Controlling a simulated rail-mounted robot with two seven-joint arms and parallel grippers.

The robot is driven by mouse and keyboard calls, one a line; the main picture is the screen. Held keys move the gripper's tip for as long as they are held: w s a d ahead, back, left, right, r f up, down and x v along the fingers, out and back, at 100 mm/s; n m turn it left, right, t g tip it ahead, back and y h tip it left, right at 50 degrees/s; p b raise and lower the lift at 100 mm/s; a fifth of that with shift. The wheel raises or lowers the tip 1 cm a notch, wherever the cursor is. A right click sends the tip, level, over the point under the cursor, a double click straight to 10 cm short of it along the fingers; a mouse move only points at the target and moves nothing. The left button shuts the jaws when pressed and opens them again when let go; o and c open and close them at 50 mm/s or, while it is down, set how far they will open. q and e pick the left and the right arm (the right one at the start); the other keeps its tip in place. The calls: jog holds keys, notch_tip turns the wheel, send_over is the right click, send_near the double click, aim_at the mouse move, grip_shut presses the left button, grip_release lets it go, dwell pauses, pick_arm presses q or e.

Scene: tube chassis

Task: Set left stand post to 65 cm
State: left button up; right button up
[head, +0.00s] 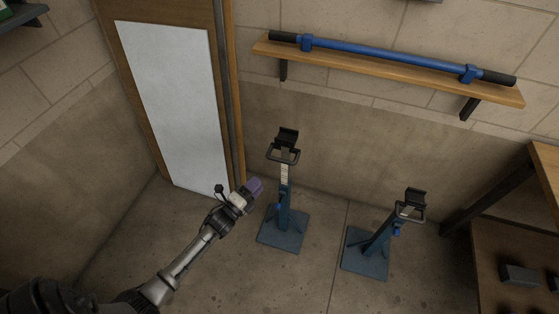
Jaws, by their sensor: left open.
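The left stand (283,222) is blue, with a square base on the floor and an upright post. Its post (285,174) carries a pale scale strip, a looped handle and a dark cradle (287,138) on top. My left gripper (255,187) is open, just left of this post near the lower end of the scale. I cannot tell whether it touches the post. The scale numbers are too small to read. The right stand (377,243) is similar, with its cradle (415,197) lower. My right gripper is out of view.
A wooden wall shelf (390,72) holds a long blue bar (390,55) with black ends. A wooden bench (546,165) stands at the right, with a grey block (520,275) on a lower surface. A white panel (175,105) is at the left. Floor between the stands is clear.

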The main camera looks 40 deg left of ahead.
aim_at(280, 161)
pick_arm(q)
jog(key=w+b, duration=0.1)
jog(key=w, duration=0.3)
jog(key=w+r, duration=0.1)
jog(key=w, duration=0.3)
jog(key=w+r+b, duration=0.1)
jog(key=w, duration=0.3)
jog(key=shift+w+d+b, duration=0.15)
jog(key=shift+w+b, duration=0.05)
jog(key=shift+b, duration=0.15)
grip_shut()
